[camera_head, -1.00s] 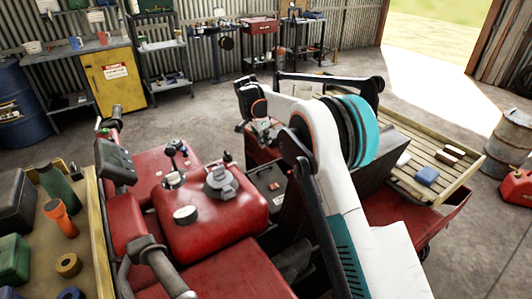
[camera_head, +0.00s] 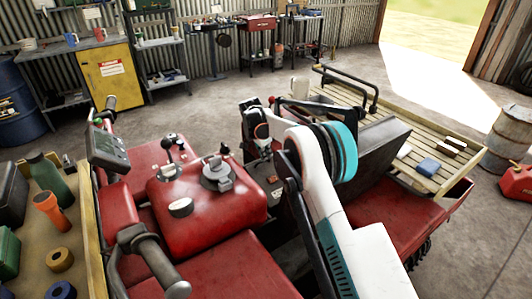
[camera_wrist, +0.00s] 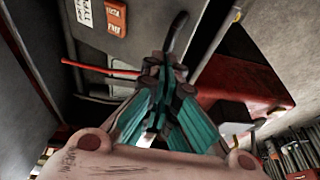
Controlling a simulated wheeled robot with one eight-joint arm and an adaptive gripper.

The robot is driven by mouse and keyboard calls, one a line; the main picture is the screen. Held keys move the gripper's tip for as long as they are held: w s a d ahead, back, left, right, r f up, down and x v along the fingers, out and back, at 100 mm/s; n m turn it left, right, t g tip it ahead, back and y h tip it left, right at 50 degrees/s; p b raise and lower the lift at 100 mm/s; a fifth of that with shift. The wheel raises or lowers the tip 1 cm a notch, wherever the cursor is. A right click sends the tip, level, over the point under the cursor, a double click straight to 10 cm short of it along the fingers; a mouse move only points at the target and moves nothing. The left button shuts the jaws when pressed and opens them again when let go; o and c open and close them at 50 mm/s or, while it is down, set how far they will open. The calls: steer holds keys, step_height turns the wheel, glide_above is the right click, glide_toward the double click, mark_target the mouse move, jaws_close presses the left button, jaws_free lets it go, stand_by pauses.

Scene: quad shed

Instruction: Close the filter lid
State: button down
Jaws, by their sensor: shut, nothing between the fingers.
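In the head view a dark grey panel (camera_head: 378,152), which looks like the raised filter lid, stands tilted behind my arm, between the red tank and the slatted rack. My arm hides its left part and the box below. In the wrist view a grey surface with white and red labels (camera_wrist: 105,35) lies beyond my fingers; I cannot tell whether it is the lid or the box. My gripper (camera_wrist: 167,75) is shut and empty, its teal fingers together. A dark curved bar lies just beyond the tips; contact is unclear. In the head view my fingertips are hidden.
The red tank (camera_head: 207,193) with a grey cap and the handlebar (camera_head: 150,255) are left of my arm. A tool bench (camera_head: 85,262) borders the left.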

steer(key=shift+w+a+f+b, duration=0.15)
steer(key=shift+w+a+f, duration=0.2)
steer(key=shift+f, duration=0.25)
steer(key=shift+w+a+f+b, duration=0.1)
steer(key=shift+w+a+f, duration=0.1)
steer(key=shift+w+f, duration=0.4)
steer(key=shift+w+a+f+b, duration=0.15)
steer(key=shift+w+a+f, duration=0.15)
steer(key=shift+f, duration=0.35)
